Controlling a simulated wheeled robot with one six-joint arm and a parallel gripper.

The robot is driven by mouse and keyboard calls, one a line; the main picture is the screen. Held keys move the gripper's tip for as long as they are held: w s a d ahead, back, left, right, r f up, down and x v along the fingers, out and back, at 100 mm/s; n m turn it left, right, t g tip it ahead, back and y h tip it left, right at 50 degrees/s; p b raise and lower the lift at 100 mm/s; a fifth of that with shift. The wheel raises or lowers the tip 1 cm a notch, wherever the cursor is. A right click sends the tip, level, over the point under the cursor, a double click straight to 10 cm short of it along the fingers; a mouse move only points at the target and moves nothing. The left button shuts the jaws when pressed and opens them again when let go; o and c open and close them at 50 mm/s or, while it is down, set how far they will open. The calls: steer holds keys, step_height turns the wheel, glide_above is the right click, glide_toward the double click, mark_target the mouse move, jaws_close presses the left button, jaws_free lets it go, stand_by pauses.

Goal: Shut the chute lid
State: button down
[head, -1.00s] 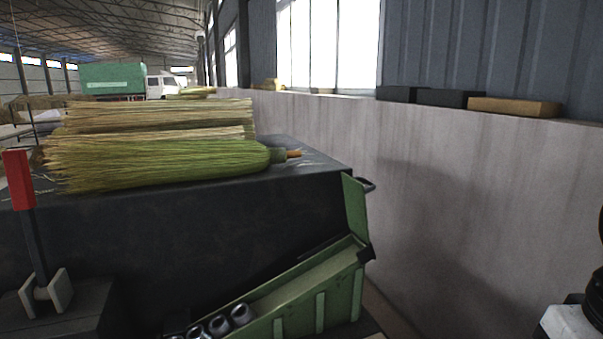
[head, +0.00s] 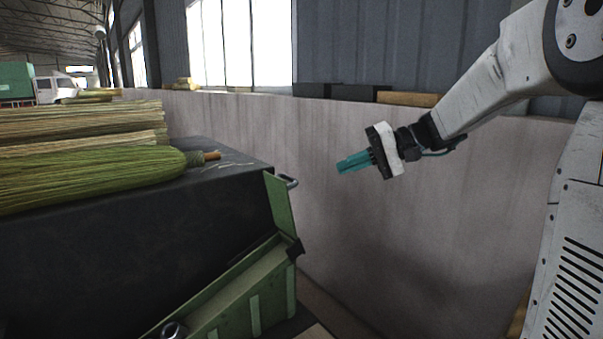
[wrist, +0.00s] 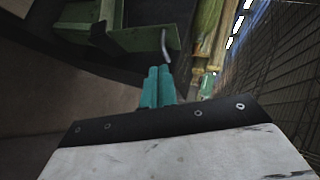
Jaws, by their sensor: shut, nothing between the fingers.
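The green chute (head: 240,295) slopes along the front of the dark bench in the head view. Its green lid (head: 279,205) stands raised at the chute's upper right end, with a dark handle (head: 291,182) near its top. My gripper (head: 354,163) has teal fingers, shut and empty, to the right of the lid and apart from it. In the wrist view the fingers (wrist: 158,86) point toward the lid (wrist: 150,40) and its pale curved handle (wrist: 165,45). The chute (wrist: 85,22) lies at upper left there.
Broom heads (head: 90,180) lie on the dark bench top (head: 225,158). A pale wall (head: 400,230) runs behind my gripper, with dark blocks (head: 350,92) and a tan block (head: 408,99) on its ledge. A metal roller (head: 174,330) sits low in the chute.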

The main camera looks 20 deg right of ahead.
steer(key=w+d+t, duration=0.2)
steer(key=w+d, duration=0.1)
steer(key=d, duration=0.1)
steer(key=w+a+f, duration=0.1)
steer(key=w+a, duration=0.1)
steer(key=a, duration=0.4)
steer(key=w+a+f+y, duration=0.1)
steer(key=w+a+f, duration=0.1)
steer(key=a, duration=0.3)
steer(key=shift+a, duration=0.35)
steer(key=shift+w+d, duration=0.1)
